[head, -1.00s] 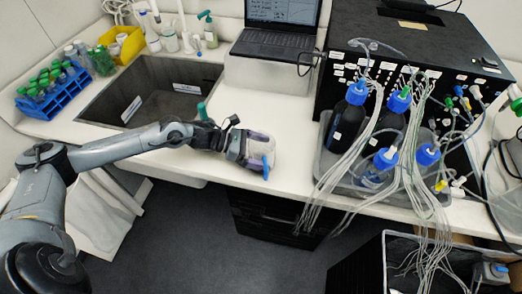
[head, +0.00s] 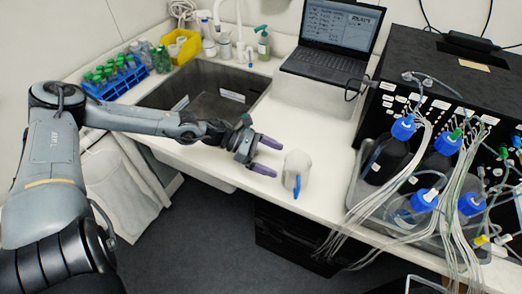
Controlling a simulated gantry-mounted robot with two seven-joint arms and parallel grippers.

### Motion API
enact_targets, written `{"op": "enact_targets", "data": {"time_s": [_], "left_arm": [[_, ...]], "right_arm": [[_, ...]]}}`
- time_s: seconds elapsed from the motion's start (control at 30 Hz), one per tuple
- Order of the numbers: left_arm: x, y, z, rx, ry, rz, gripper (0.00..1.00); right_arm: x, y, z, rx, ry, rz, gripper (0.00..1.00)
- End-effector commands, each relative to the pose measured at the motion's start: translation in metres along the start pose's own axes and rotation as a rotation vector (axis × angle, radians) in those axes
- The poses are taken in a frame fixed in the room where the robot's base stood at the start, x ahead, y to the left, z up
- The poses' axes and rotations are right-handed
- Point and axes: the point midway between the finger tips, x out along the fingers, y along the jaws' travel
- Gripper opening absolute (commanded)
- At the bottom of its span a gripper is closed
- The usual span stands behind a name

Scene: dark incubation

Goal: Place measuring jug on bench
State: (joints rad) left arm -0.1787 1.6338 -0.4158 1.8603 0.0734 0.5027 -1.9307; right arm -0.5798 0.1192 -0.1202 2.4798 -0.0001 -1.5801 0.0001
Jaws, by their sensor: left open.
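The measuring jug (head: 298,166) is a small clear vessel with a blue handle. It stands upright on the white bench (head: 330,198) near the front edge, with its handle toward that edge. My left gripper (head: 269,157) is just left of the jug, its two purple fingers spread and pointing at it. The fingers are empty, with a small gap between their tips and the jug. My right gripper is not in view.
A sink (head: 205,92) lies behind my left arm. A laptop (head: 334,40) stands at the back. A tray (head: 362,208) with several blue-capped bottles and hanging tubes stands to the right. A blue tube rack (head: 118,84) is at the far left. The bench around the jug is clear.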

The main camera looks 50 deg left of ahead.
Motion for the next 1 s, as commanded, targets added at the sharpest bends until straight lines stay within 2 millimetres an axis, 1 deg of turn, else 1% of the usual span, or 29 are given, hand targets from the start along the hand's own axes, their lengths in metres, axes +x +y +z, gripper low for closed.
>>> {"op": "enact_targets", "data": {"time_s": [0.1,0.33,0.5,1.0], "left_arm": [[-0.014,-0.001,0.002,0.001,0.004,-0.003,1.0],[-0.031,-0.001,0.001,0.001,0.001,-0.003,1.0],[-0.035,-0.001,0.0,0.0,0.0,-0.002,1.0],[-0.034,-0.001,0.0,0.0,0.0,-0.002,1.0]], "right_arm": [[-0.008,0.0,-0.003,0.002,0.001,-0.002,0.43],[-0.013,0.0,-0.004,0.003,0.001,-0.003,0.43],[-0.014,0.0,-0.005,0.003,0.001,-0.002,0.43],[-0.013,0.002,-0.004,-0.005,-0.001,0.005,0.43]]}}
